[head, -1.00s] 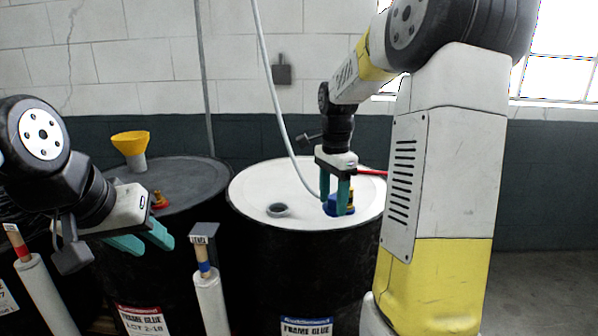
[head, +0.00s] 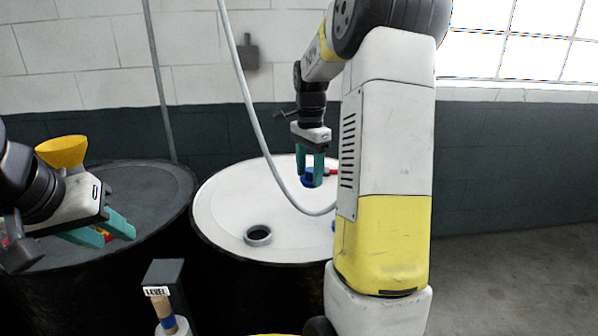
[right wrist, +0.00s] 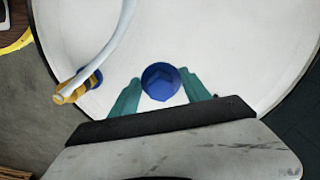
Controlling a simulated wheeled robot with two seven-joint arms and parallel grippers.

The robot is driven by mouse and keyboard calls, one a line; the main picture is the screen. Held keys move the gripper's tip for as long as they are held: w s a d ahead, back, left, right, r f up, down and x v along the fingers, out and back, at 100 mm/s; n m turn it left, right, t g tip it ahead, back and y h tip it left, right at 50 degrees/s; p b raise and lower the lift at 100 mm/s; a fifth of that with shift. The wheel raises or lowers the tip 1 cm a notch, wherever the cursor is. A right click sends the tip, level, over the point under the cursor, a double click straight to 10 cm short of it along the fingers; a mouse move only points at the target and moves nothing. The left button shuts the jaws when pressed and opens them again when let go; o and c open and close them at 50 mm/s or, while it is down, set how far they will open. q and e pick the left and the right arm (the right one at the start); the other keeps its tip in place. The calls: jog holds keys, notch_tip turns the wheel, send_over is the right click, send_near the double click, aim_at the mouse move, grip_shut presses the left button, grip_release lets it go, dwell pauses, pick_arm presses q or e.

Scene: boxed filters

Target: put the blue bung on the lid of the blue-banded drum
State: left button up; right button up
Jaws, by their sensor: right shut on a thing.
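The blue bung (right wrist: 161,81) sits between the teal fingers of my right gripper (right wrist: 162,92), which is shut on it. In the head view the bung (head: 307,180) shows between the fingertips of that gripper (head: 311,176), over the far part of the white lid (head: 225,205). I cannot tell whether the bung touches the lid. The drum's blue-banded label is out of view now. A grey-rimmed round opening (head: 258,235) is in the lid's near part.
A pale hose (head: 262,150) hangs across the lid; its blue and yellow end fitting (right wrist: 78,86) shows in the right wrist view. A yellow funnel (head: 62,152) stands on the dark drum (head: 150,190). A post marked LEVEL (head: 165,275) stands in front.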

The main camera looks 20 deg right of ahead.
jog(key=w+d, duration=0.4)
jog(key=d, duration=0.1)
jog(key=w+d+f, duration=0.1)
jog(key=w+d, duration=0.1)
jog(key=d, duration=0.1)
jog(key=shift+w, duration=0.2)
jog(key=shift+f, duration=1.75)
jog(key=shift+f, duration=0.1)
jog(key=o, duration=1.3)
jog(key=shift+o, duration=0.2)
